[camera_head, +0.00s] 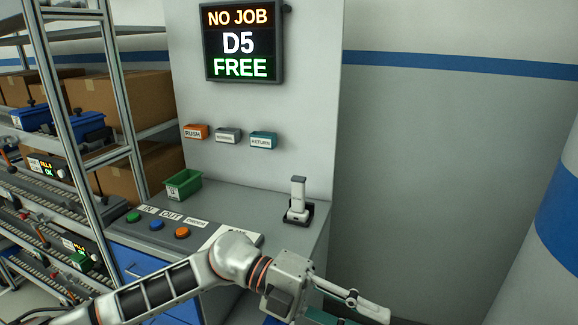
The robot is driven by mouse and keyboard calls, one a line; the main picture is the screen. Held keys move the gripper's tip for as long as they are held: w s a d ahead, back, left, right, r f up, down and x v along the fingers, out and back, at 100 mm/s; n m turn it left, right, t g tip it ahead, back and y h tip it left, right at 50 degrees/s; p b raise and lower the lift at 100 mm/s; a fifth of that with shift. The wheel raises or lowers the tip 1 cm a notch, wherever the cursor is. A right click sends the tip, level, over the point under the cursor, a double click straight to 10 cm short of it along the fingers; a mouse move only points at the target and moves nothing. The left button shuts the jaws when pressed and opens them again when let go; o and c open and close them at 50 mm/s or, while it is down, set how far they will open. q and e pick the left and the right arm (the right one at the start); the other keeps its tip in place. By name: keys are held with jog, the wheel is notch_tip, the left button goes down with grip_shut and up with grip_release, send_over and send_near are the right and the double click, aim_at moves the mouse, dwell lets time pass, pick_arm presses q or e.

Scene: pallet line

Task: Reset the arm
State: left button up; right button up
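My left arm (165,285) comes in from the lower left and reaches across the front of the workstation. Its wrist is at the bottom centre. My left gripper (362,312) points to the lower right, past the counter's right side. One pale finger shows, and a teal part lies below it, cut off by the bottom edge. I cannot tell whether the teal part is held or belongs to the gripper, nor whether the fingers are open. My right gripper is not in view.
The grey counter (255,205) carries a green bin (182,185), a scanner in a stand (298,202) and green, blue and orange buttons (156,225). A display (241,41) reads "NO JOB D5 FREE". Shelving (118,75) with boxes stands at left. Right of the counter looks clear.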

pick_arm(q)
jog(key=w+a+r+n+t+h, duration=0.2)
jog(key=w+n+t+h, duration=0.55)
jog(key=n+t, duration=0.4)
jog(key=w+a+f+n+t+y, duration=0.4)
jog(key=a+f+n+t+y, duration=0.65)
jog(key=n, duration=0.45)
jog(key=s+a+f+n+g+y, duration=0.1)
jog(key=s+a+f+n+y, duration=0.1)
jog(key=s+a+f, duration=0.3)
jog(key=s+a+f+n+g+y, duration=0.2)
jog(key=a+f, duration=0.6)
jog(key=f, duration=0.6)
jog(key=s+a+f+n+g+y, duration=0.1)
jog(key=s+a+f+n+y, duration=0.3)
jog(key=s+f, duration=0.4)
notch_tip(320, 180, down, 2)
jog(key=a+y, duration=0.1)
jog(key=a, duration=0.1)
jog(key=shift+s+a+g, duration=0.3)
jog(key=shift+s+a, duration=0.05)
jog(key=shift+s, duration=0.05)
jog(key=shift+f, duration=0.1)
